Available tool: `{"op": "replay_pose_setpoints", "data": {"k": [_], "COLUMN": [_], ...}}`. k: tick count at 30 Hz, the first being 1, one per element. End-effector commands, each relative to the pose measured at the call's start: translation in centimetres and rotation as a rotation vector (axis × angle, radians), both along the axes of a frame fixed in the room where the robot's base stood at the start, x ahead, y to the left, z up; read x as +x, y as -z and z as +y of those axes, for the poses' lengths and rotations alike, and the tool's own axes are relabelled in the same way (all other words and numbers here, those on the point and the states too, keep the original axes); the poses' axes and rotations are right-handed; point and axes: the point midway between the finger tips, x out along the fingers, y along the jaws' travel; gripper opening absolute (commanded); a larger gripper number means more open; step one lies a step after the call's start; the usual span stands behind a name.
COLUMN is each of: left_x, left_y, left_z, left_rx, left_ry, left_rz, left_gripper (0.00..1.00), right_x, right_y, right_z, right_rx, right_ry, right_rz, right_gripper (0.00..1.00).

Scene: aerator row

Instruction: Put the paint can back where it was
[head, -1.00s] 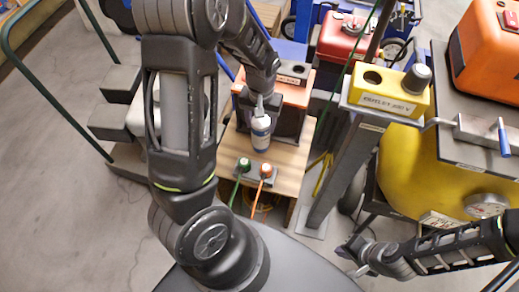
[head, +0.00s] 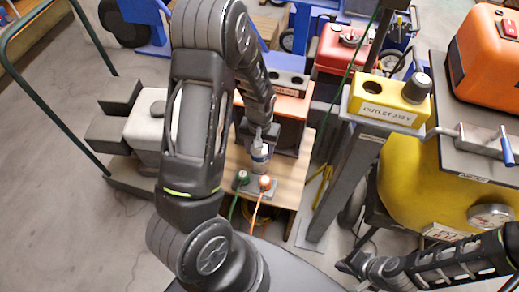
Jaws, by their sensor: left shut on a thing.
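I cannot tell whether the can's base touches the wood. The upper part of the can is hidden by the gripper. My right gripper (head: 350,266) is at the lower right, away from the can, and its fingers are too small to read.
The green knob (head: 242,177) and orange knob (head: 265,182) have cords hanging over the front edge of the wooden stand (head: 290,185). A yellow outlet box (head: 388,101) on a grey post stands to the right. A yellow tank (head: 430,185) is beyond it.

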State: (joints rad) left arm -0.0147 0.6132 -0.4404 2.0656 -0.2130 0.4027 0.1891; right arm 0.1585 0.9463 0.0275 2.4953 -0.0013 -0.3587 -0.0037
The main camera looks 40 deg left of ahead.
Motion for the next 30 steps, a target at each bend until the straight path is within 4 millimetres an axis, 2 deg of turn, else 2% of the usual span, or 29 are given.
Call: {"op": "replay_pose_setpoints", "data": {"k": [10, 11, 18, 26, 30], "left_x": [0.07, 0.03, 0.02, 0.03, 0.07], "left_y": [0.34, 0.23, 0.2, 0.1, -0.62], "left_z": [0.01, 0.01, 0.02, 0.01, 0.01], "left_rx": [0.0, 0.0, 0.0, 0.0, 0.001], "left_ry": [-0.001, -0.001, -0.001, -0.001, -0.001], "left_rz": [-0.001, -0.001, 0.0, -0.001, -0.002], "left_gripper": [0.0, 0.55, 0.75, 0.75, 0.75], "right_x": [0.0, 0.0, 0.0, 0.0, 0.01], "right_y": [0.34, 0.22, 0.18, 0.11, -0.18], "right_z": [0.0, 0.0, 0.0, 0.0, 0.0], "right_rx": [0.0, 0.0, 0.0, 0.0, 0.0], "right_ry": [0.0, 0.0, 0.0, 0.0, 0.0], "right_rz": [0.0, 0.0, 0.0, 0.0, 0.0], "right_gripper": [0.0, 0.0, 0.0, 0.0, 0.0]}}
